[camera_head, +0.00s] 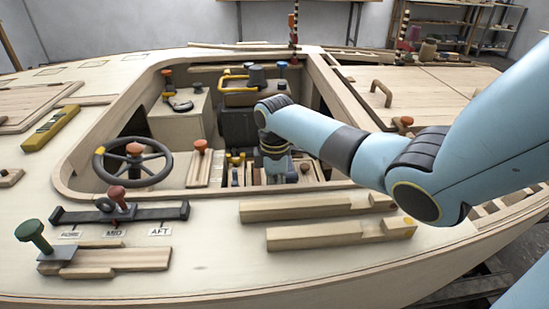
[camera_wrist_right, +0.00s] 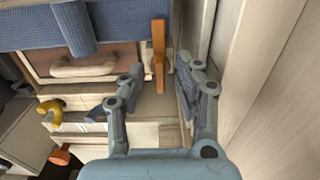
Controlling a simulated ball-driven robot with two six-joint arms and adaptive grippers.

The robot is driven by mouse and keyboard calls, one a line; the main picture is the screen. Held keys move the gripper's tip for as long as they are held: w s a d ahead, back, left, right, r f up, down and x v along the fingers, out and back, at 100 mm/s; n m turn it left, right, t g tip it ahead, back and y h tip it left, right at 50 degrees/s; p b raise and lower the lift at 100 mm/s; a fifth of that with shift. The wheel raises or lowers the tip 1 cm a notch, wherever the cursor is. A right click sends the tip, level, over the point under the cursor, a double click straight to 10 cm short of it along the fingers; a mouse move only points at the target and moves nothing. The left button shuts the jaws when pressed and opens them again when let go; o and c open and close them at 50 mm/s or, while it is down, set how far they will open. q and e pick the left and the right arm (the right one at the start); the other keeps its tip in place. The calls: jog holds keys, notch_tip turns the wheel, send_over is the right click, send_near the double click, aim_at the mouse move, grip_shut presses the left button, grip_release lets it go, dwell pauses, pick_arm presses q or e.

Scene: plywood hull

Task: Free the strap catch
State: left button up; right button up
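In the right wrist view, an orange upright piece with a short crossbar (camera_wrist_right: 159,50) stands at the edge of a blue padded surface (camera_wrist_right: 115,28). It may be the strap catch; I cannot tell for sure. A blue strap-like band (camera_wrist_right: 75,28) lies over the padding to its left. My right gripper (camera_wrist_right: 160,88) is open, its fingers on either side of the orange piece's lower end, with visible gaps. In the head view my right arm reaches down into the cockpit, and its fingers are hidden there. My left gripper is not in view.
A pale wooden wall (camera_wrist_right: 250,80) runs close along the right finger. A drawer-like front with a handle (camera_wrist_right: 85,65) and a yellow hooked piece (camera_wrist_right: 52,110) are to the left. The cockpit holds a steering wheel (camera_head: 101,164); a sliding lever bar (camera_head: 75,216) lies on deck.

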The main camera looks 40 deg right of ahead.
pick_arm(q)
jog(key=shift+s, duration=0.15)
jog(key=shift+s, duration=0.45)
pick_arm(e)
grip_shut()
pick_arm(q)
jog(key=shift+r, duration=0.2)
pick_arm(e)
jog(key=shift+r, duration=0.1)
jog(key=n+p, duration=0.2)
jog(key=n, duration=0.1)
jog(key=shift+r, duration=0.1)
jog(key=n+p, duration=0.1)
jog(key=n, duration=0.2)
jog(key=shift+n, duration=0.4)
jog(key=n+p, duration=0.1)
jog(key=n, duration=0.4)
jog(key=shift+p, duration=0.35)
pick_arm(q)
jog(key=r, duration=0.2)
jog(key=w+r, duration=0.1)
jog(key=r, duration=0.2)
pick_arm(e)
jog(key=n, duration=0.6)
pick_arm(q)
jog(key=shift+p, duration=0.3)
